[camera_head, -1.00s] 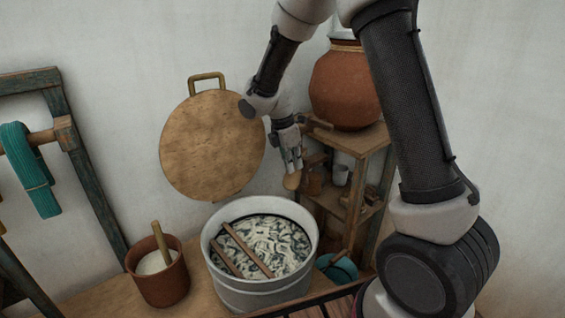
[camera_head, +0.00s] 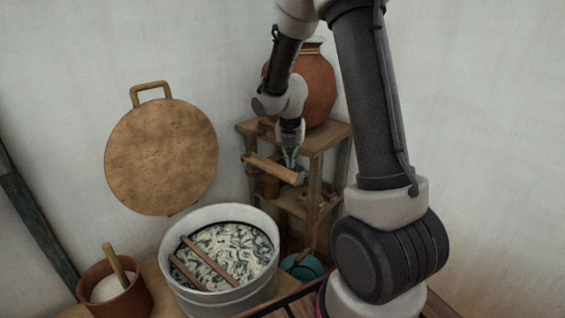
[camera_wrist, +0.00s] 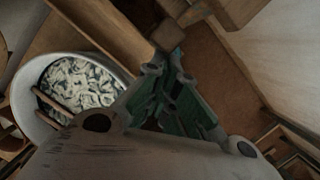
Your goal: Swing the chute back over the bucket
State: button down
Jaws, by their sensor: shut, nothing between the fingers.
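The wooden chute (camera_head: 268,167) is a pale, rounded length of wood in front of the corner shelf, sloping slightly down to the right in the head view. It also shows in the wrist view (camera_wrist: 105,27). My gripper (camera_head: 291,158) points down at the chute's right part, shut and empty. In the wrist view its fingertips (camera_wrist: 173,65) are close to the chute's near end; I cannot tell whether they touch. The grey bucket (camera_head: 222,300) stands below and left of the chute, holding pale and dark wet material and two wooden sticks. It shows in the wrist view (camera_wrist: 28,118).
A large clay pot (camera_head: 315,85) stands on the wooden shelf (camera_head: 325,138) behind my arm.

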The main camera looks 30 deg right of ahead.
jog(key=shift+w+d, duration=0.3)
jog(key=shift+d, duration=0.2)
jog(key=shift+w+d, duration=0.25)
jog(key=shift+d, duration=0.35)
jog(key=shift+w+r, duration=0.1)
jog(key=shift+w, duration=0.05)
